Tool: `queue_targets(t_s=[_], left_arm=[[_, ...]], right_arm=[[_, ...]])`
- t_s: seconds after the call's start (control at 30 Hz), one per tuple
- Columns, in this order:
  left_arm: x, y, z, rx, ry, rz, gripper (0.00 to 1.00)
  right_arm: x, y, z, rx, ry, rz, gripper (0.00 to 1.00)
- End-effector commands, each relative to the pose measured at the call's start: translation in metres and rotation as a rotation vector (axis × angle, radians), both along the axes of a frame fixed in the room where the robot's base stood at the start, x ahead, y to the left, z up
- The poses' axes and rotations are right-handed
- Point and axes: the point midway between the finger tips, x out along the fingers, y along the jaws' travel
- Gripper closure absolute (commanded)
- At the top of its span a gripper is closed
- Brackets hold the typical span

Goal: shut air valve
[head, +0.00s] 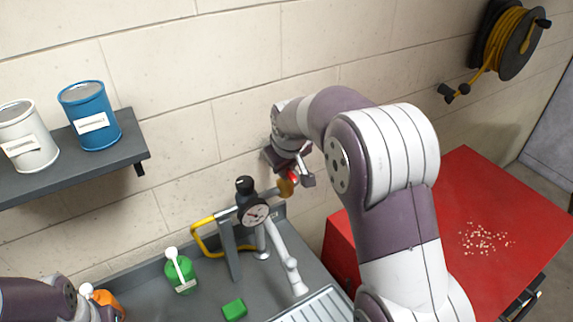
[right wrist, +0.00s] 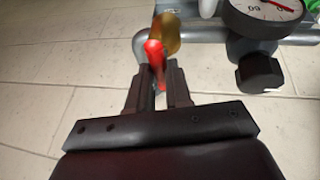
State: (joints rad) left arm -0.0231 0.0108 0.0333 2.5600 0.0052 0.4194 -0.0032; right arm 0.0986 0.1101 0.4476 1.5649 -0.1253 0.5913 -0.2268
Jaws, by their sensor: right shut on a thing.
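The air valve has a red lever (right wrist: 154,60) and a brass body (right wrist: 167,33) on a grey pipe (right wrist: 205,33). In the head view the red lever (head: 293,175) and the brass part (head: 286,188) show just beyond my arm. My right gripper (right wrist: 160,85) is shut on the red lever, with a finger on either side of it. In the head view the right gripper (head: 298,180) is partly hidden by its own wrist. A round gauge (head: 256,214) with a black knob (head: 244,185) sits on the pipe left of the valve. My left gripper is not in view.
A grey bench (head: 215,297) holds a green bottle (head: 180,270), a green block (head: 234,309) and a faucet (head: 289,262). A red cabinet (head: 475,200) stands to the right. A shelf (head: 130,155) with blue and white cans is at left. A yellow hose reel (head: 508,42) hangs on the wall.

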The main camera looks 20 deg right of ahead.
Motion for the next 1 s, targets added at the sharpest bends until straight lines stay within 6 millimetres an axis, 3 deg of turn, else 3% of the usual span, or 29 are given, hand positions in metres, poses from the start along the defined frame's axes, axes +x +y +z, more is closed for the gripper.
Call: queue_targets(t_s=[0.67,0.7,0.73,1.0], left_arm=[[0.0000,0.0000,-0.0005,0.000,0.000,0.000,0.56],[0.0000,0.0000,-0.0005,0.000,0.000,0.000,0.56],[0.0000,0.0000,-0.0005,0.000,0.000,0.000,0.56],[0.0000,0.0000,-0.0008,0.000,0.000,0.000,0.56]], right_arm=[[0.0012,0.0005,0.0020,0.001,-0.005,-0.055,1.00],[0.0012,0.0005,0.0020,0.001,-0.005,-0.055,0.68],[0.0011,0.0005,0.0020,0.001,-0.005,-0.055,0.58],[0.0006,0.0006,0.0010,0.001,-0.002,-0.055,0.56]])
